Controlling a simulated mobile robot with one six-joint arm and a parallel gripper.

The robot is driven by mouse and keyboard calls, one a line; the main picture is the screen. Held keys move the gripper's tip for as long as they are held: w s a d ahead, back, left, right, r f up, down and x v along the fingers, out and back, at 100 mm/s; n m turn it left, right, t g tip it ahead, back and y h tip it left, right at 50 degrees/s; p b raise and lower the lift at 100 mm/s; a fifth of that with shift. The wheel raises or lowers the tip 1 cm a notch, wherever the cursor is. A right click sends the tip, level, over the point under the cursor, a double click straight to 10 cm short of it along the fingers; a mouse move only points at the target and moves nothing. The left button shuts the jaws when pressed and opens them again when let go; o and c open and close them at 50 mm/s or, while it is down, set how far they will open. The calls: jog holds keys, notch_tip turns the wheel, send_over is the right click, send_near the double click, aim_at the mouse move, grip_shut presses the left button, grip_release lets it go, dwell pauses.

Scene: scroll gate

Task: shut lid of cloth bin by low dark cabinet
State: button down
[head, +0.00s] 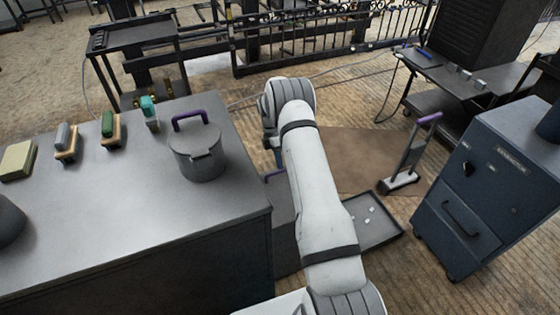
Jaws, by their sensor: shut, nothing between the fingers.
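A lidded grey pot (198,154) and several brushes, one green (109,127), stand on the cabinet. A shallow floor tray (379,232) holds small pale pieces. A purple-handled upright tool (409,158) and a blue cabinet (487,190) stand at the right.

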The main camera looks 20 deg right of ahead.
jog(key=shift+w+a+f, duration=0.1)
jog(key=shift+w+f, duration=0.05)
jog(key=shift+f, duration=0.25)
notch_tip(320, 180, up, 23)
jog(key=a+m+t+p, duration=0.2)
jog(key=a+m+p, duration=0.1)
jog(key=m, duration=0.1)
jog(key=s+a+r+m+t+p, duration=0.25)
jog(key=s+r+m+p, duration=0.2)
jog(key=s+r, duration=0.75)
jog(key=s+a+r+m+t+p, duration=0.1)
jog(key=s+r+m, duration=0.4)
jog(key=s, duration=0.6)
jog(key=s+a+r+m+t+p, duration=0.2)
jog(key=s+a+r+m+p, duration=0.1)
jog(key=s, duration=0.8)
notch_tip(320, 180, up, 3)
jog(key=shift+s+f+m+p, duration=0.15)
jog(key=shift+s+m+p, duration=0.3)
jog(key=shift+m, duration=0.6)
